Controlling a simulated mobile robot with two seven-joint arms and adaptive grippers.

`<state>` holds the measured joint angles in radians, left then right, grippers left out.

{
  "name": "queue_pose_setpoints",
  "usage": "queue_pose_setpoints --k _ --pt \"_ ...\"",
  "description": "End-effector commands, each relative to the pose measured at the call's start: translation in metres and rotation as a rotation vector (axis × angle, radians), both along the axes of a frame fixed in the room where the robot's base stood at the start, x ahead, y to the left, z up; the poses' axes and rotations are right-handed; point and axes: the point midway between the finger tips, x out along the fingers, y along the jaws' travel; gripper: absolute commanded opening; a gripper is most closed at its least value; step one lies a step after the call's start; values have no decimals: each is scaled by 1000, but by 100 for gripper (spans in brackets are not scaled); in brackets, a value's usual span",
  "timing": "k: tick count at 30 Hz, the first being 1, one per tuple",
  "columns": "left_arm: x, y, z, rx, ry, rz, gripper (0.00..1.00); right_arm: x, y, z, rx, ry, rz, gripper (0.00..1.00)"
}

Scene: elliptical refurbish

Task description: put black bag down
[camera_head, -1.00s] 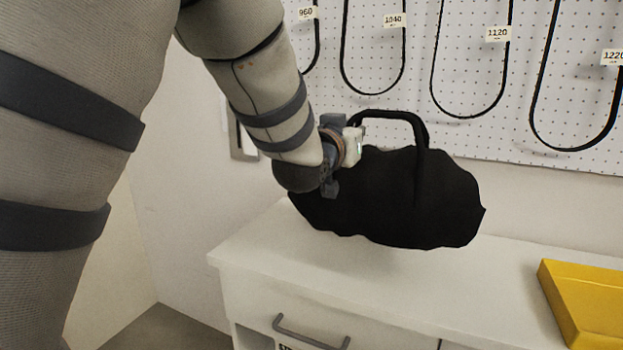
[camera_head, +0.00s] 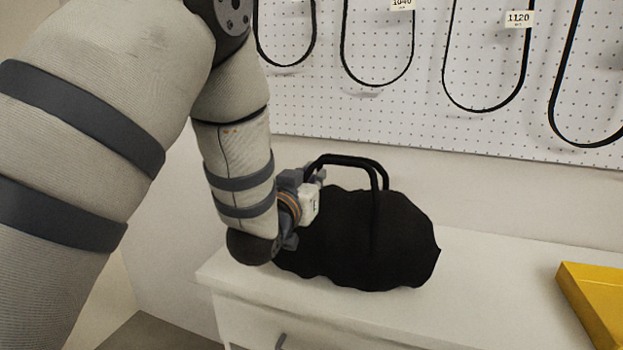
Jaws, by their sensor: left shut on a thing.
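The black bag (camera_head: 365,240) is upright, with its handles standing up, at the left part of the white counter (camera_head: 490,290). Its underside looks at or very near the counter top; I cannot tell for certain whether it touches. My left gripper (camera_head: 316,182) is at the bag's left side by the handle, shut on the bag. The fingertips are partly hidden behind the wrist and against the black handle. My right gripper is not in view.
A yellow tray (camera_head: 592,300) sits on the counter at the right. A white pegboard (camera_head: 420,100) with hanging black belts is on the wall behind. The counter between bag and tray is clear. A drawer handle (camera_head: 281,341) shows below the front edge.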

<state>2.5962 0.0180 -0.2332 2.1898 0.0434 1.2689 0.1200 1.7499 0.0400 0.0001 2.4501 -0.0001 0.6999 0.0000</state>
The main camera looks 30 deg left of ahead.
Motion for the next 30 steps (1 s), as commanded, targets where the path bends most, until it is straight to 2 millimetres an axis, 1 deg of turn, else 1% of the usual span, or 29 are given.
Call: queue_pose_setpoints --k 3,13,14,15,16,24,26,30 --pt "-1 -1 -4 -1 -13 -2 0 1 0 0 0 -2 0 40" --pt "-1 -1 -7 -1 -13 -2 0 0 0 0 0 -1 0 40" --pt "-2 -1 -9 -1 -5 -2 14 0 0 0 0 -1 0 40" --pt "-2 -1 -9 -1 -5 -2 23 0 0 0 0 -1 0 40" --pt "-2 -1 -9 -1 -5 -2 30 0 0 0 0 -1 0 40" --pt "-2 -1 -9 0 -4 -2 30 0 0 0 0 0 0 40" --pt "-2 -1 -6 0 -6 -2 30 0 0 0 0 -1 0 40" --pt "2 -1 -8 0 -4 -4 30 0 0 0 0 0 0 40"
